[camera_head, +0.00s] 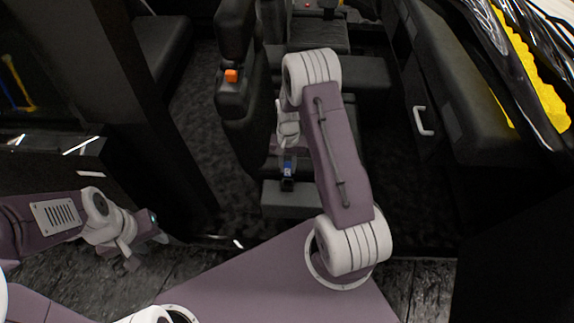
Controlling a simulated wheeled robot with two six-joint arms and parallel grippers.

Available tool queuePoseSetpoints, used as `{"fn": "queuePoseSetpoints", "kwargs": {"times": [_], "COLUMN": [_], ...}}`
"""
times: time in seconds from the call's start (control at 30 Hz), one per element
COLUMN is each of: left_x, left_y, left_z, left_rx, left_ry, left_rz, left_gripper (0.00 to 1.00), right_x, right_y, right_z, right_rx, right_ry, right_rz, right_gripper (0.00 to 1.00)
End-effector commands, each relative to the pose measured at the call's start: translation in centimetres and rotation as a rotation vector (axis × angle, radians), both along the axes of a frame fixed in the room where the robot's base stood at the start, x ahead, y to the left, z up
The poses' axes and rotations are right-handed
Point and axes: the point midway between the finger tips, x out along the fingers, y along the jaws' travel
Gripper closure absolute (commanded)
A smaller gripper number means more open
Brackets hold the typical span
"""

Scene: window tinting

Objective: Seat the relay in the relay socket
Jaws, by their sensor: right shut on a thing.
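A small blue block with a pale mark, which looks like the relay (288,169), is at the tip of my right gripper (287,158). My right gripper points down and is shut on it, above a low dark box (290,199) inside the vehicle. A small black piece shows just under the blue block; I cannot tell whether it is the relay socket or whether the two touch. My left gripper (145,250) hangs low at the left, away from the relay. Its fingers are too small and dark to tell open from shut.
A dark upright seat back (240,125) with an orange piece (231,76) stands just left of my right forearm. A dark door panel with a white handle (423,121) is at the right. Dark floor (195,115) lies open left of the seat.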

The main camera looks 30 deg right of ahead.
Motion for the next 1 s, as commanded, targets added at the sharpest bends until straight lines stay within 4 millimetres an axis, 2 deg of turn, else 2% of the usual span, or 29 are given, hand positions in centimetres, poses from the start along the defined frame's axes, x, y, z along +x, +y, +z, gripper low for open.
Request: {"fn": "queuePoseSetpoints", "kwargs": {"times": [0.1, 0.6, 1.0], "left_x": [0.0, 0.0, 0.0], "left_y": [0.0, 0.0, 0.0], "left_z": [0.6, -3.4, -3.5], "left_rx": [0.000, 0.000, 0.000], "left_ry": [0.000, 0.000, 0.000], "left_rz": [0.000, 0.000, 0.000], "left_gripper": [0.64, 0.64, 0.64], "right_x": [-0.2, -0.1, -0.1], "right_y": [0.1, 0.1, 0.1], "right_z": [0.3, -5.4, -5.8], "right_rx": [0.000, 0.000, 0.000], "right_ry": [0.001, 0.000, -0.001], "right_rz": [0.001, 0.001, 0.001], "right_gripper": [1.00, 1.00, 1.00]}}
